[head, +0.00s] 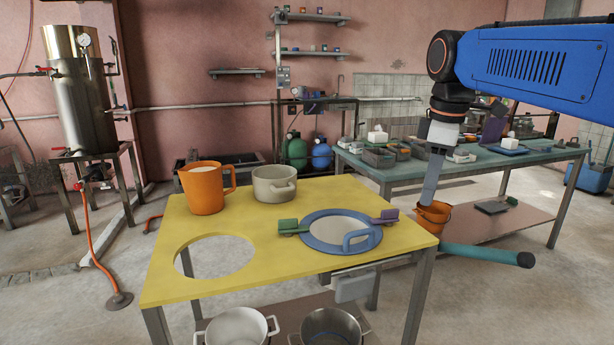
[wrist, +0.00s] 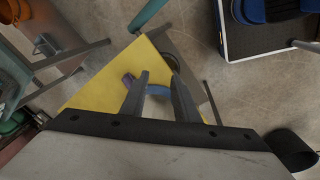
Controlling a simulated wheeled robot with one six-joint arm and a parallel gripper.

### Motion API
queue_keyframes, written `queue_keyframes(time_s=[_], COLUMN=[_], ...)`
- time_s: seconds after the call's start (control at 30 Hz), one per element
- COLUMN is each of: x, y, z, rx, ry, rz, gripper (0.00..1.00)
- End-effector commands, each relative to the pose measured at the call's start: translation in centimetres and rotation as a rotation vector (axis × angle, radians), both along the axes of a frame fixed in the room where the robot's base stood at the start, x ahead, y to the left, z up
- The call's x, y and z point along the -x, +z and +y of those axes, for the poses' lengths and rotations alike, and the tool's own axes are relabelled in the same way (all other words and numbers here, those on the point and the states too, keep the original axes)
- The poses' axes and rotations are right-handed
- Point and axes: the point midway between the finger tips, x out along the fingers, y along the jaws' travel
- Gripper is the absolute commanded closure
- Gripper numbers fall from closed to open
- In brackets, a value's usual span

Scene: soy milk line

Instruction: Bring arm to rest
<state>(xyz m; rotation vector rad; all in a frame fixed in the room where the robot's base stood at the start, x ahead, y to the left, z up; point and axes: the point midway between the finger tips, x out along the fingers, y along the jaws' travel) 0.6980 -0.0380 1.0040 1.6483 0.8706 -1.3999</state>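My arm reaches in from the upper right of the head view, and its blue link is raised well above the floor. My gripper (head: 428,203) hangs down from it, just beyond the right end of the yellow table (head: 215,293). In the wrist view, the two grey fingers of my gripper (wrist: 161,76) stand apart with nothing held between them. The yellow table top (wrist: 95,92) shows beneath them, with part of a blue thing behind the fingers. In the head view, the fingers overlap, and an orange bucket (head: 433,218) appears behind the tips.
The yellow table holds an orange jug (head: 205,190), a beige pot (head: 274,188) and a blue-rimmed lid (head: 312,238) with green and purple clamps. A teal tube (head: 485,254) juts out right of the table. A green workbench (head: 360,160) stands behind.

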Motion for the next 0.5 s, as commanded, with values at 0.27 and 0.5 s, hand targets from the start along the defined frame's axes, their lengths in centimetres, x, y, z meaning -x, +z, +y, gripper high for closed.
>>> queue_keyframes(time_s=[0.27, 0.5], x=[7.5, 13.5], y=[-6.6, -13.5], z=[-1.5, -2.4], rx=[-0.071, -0.154], ry=[-0.353, -0.654], rz=[-0.08, -0.147], gripper=[0.72, 0.72])
